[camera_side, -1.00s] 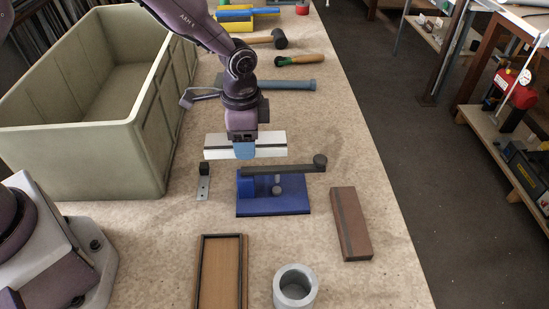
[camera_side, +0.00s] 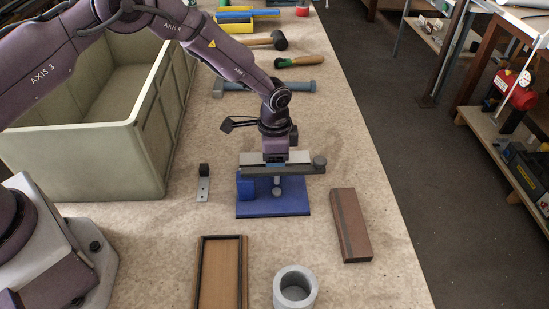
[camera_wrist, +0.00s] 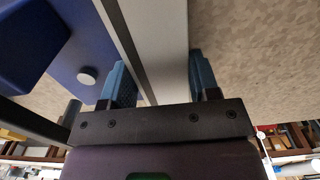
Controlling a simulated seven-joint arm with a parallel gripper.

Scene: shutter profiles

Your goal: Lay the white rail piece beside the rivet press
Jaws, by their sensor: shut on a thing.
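My gripper (camera_side: 276,162) is shut on the white rail piece (camera_side: 250,157), a long bar with a dark stripe. In the wrist view the rail piece (camera_wrist: 165,40) runs between the two blue fingertips (camera_wrist: 162,80). The rivet press (camera_side: 272,207) has a blue base and a dark lever with a round knob. The gripper and rail are directly behind the press in the side view, and the lever partly hides them. I cannot tell whether the rail touches the bench. The blue press (camera_wrist: 80,50) is left of the rail in the wrist view.
A large green-grey crate (camera_side: 150,150) stands at the left. A small metal bracket (camera_side: 203,185) is left of the press. A brown block (camera_side: 350,225), a wooden tray (camera_side: 199,280) and a grey ring (camera_side: 280,295) lie in front. Tools, including a hammer (camera_side: 265,42), lie behind.

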